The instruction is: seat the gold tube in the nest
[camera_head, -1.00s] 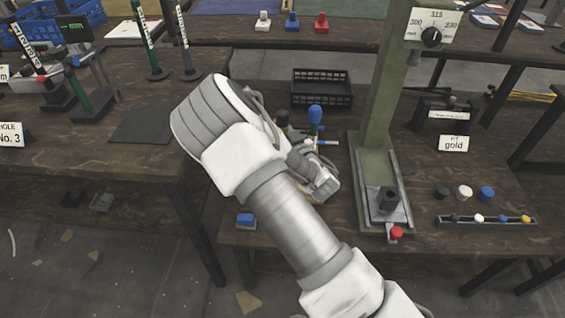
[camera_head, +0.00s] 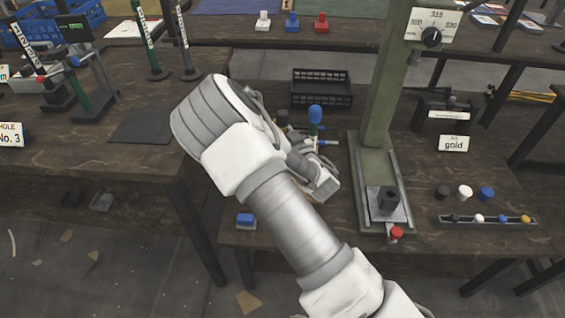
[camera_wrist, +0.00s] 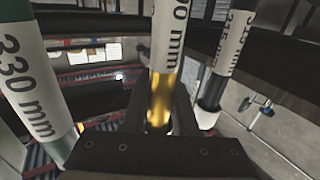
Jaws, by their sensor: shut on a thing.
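The gold tube (camera_wrist: 160,102) stands in the middle of the wrist view, with a white label ending in "00 mm" above its shiny gold part. My gripper (camera_wrist: 161,118) is shut on it, one dark finger on each side. In the head view my arm hides the fingers and the tube. The nest appears to be the dark round holder (camera_head: 388,199) on the base plate of the green press, to the right of my arm. My gripper is apart from it.
Tubes marked 330 mm (camera_wrist: 36,85) and 315 mm (camera_wrist: 232,45) stand close on either side of my gripper. The press column (camera_head: 380,100) rises right of my arm. A black crate (camera_head: 321,88) lies behind. A red knob (camera_head: 396,232) is at the press's front.

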